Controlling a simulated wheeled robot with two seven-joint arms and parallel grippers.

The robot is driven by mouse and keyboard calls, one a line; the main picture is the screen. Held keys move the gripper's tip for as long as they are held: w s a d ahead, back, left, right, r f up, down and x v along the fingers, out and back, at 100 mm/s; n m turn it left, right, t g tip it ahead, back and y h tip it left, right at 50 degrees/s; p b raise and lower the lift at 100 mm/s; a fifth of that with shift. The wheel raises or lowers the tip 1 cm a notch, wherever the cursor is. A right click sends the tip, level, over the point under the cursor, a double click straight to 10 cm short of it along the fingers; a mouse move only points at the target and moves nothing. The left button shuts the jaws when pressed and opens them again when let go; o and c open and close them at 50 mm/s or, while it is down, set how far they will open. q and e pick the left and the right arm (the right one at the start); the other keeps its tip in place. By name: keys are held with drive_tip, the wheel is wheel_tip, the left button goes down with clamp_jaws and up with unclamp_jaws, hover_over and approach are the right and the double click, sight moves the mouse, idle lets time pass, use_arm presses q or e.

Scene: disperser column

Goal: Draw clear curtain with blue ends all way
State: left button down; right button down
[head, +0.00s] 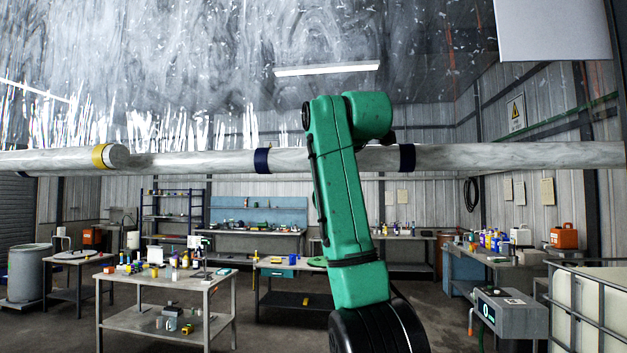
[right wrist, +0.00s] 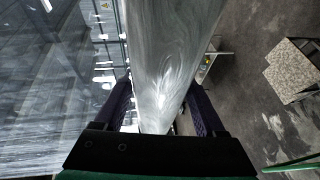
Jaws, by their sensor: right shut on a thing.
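A long grey-white streaked bar (head: 520,156) runs level across the whole head view, with two dark blue bands (head: 262,160) around it, one on each side of my arm. A clear, smeared sheet (head: 180,60) fills the top of the head view above the bar; whether it is joined to the bar I cannot tell. My green right arm rises in front of the bar and hides its middle. In the right wrist view my right gripper (right wrist: 160,118) has a dark finger on each side of a streaked grey bar (right wrist: 165,60) and is shut on it. My left gripper is out of view.
A second bar (head: 55,162) ends at the left with a yellow band (head: 101,156). Behind are a workbench (head: 205,285) with bottles and tools, a back bench with a blue panel, a grey drum (head: 30,272) and, at lower right, a caged white tank (head: 590,305).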

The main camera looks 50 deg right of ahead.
drive_tip(key=shift+s+r, duration=0.1)
drive_tip(key=shift+r, duration=0.75)
unclamp_jaws()
drive_tip(key=shift+s+a+f, duration=0.1)
drive_tip(key=b+v, duration=0.4)
drive_tip(key=v, duration=1)
drive_tip(key=shift+a, duration=0.2)
